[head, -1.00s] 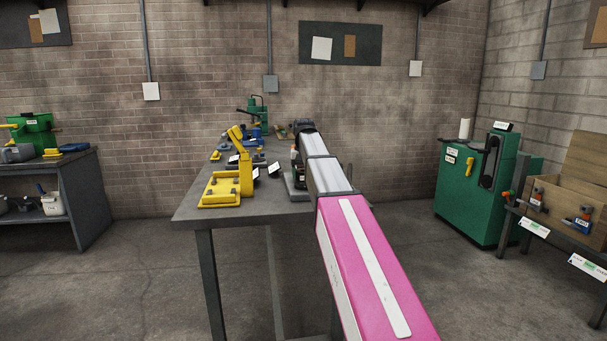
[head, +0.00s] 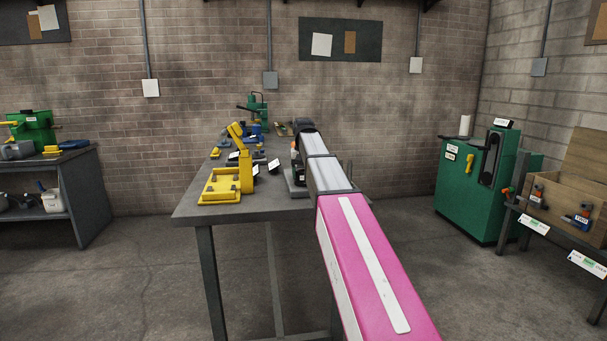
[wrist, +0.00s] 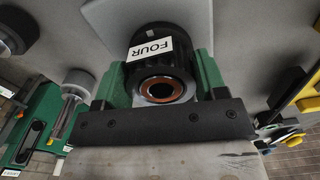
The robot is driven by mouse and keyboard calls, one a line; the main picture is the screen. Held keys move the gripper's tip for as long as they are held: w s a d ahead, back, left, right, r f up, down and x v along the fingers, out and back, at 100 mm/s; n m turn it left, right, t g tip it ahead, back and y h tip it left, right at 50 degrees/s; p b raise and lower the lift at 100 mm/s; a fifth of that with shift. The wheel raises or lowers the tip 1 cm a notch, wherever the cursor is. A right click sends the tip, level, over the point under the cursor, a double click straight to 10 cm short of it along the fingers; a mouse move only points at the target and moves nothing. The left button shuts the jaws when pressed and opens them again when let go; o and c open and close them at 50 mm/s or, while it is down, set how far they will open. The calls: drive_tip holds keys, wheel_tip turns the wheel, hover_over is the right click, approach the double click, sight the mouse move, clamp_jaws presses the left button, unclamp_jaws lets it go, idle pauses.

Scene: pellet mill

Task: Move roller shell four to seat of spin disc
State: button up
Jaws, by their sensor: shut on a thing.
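Roller shell four (wrist: 158,69) is a black ring-shaped part with a white FOUR label and a copper-coloured bore. In the wrist view it sits between the green fingers of my gripper (wrist: 163,76), which is shut on it. In the head view my arm reaches over the right part of the workbench (head: 262,214), and its black end (head: 303,126) hides the gripper and shell. I cannot make out the spin disc or its seat for certain.
A yellow fixture (head: 226,184) stands on the near left of the bench, with small blue and dark parts behind it. A green press (head: 256,107) stands at the back. A green cabinet (head: 478,193) stands to the right, with open floor between.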

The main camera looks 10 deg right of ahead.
drive_tip(key=shift+f, duration=0.15)
drive_tip(key=o, duration=1.5)
drive_tip(key=shift+o, duration=0.2)
wheel_tip(320, 180, up, 9)
idle(1.1)
drive_tip(key=shift+s, duration=0.1)
